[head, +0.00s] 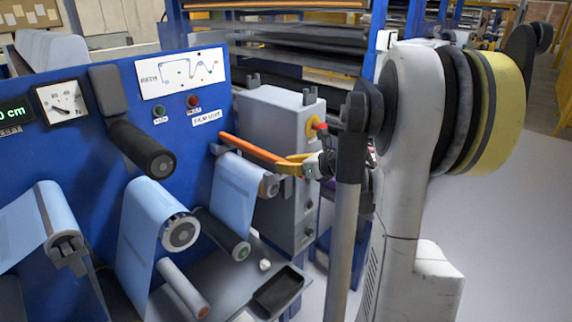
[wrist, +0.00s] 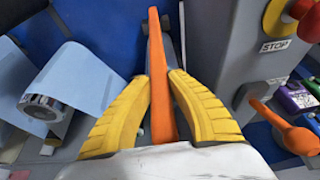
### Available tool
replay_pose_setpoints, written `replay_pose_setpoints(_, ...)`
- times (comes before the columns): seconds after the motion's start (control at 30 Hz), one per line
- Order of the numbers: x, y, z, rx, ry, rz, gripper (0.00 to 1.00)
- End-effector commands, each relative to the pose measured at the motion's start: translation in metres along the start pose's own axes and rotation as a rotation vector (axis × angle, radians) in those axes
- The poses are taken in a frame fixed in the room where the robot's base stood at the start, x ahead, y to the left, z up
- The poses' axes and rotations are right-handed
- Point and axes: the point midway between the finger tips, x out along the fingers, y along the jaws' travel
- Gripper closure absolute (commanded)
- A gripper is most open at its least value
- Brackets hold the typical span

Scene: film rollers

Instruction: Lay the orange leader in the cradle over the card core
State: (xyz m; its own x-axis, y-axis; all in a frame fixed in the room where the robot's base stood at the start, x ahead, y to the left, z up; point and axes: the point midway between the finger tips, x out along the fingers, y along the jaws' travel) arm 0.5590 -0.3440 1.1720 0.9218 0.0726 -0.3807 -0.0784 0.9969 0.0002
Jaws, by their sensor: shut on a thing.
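My gripper (head: 288,165) is shut on the orange leader (head: 252,149), a straight orange bar. In the wrist view the leader (wrist: 155,50) runs away from me between the two yellow fingers (wrist: 161,82). Small grey brackets by the roll, one near the leader's far end (head: 214,121), look like the cradle. I cannot tell whether the leader touches them.
A grey control box (head: 275,130) with a red stop button (head: 320,127) stands close on the right. The wrist view also shows an orange-handled thing (wrist: 285,125) and coloured boxes there.

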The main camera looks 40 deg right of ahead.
Motion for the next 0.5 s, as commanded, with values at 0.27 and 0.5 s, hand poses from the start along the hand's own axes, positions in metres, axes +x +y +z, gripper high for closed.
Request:
replay_pose_setpoints(0.27, 0.0038, -0.0001, -0.0080, 0.000, 0.000, 0.000, 1.00)
replay_pose_setpoints(0.5, 0.0039, -0.0001, -0.0085, 0.000, 0.000, 0.000, 1.00)
